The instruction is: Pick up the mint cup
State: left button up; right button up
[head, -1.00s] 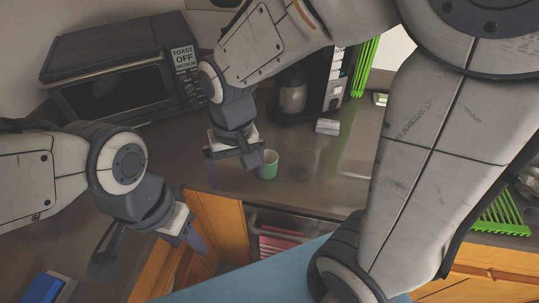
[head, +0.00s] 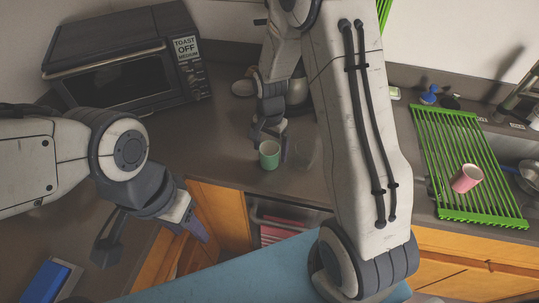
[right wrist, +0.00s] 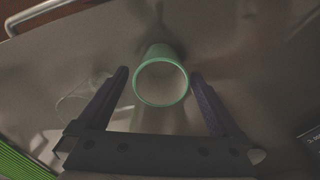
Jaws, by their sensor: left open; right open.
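The mint cup (head: 269,155) stands upright on the dark counter in the head view. In the right wrist view the mint cup (right wrist: 161,82) is seen from above, with its open rim just ahead of and between the fingertips. My right gripper (head: 270,133) is open close beside the cup, and its two fingers flank the cup in the right wrist view (right wrist: 158,80). I cannot tell whether a finger touches it. My left gripper (head: 190,222) is open and empty, at the left above the wooden cabinet front.
A clear glass (head: 306,153) stands right of the cup. A toaster oven (head: 125,62) is at the back left. A green drying rack (head: 440,150) with a pink cup (head: 466,178) is at the right. A blue box (head: 48,283) lies at the lower left.

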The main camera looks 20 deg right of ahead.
notch_tip(320, 180, down, 3)
jog(key=shift+a+f, duration=0.1)
jog(key=shift+f, duration=0.05)
jog(key=c, duration=1.5)
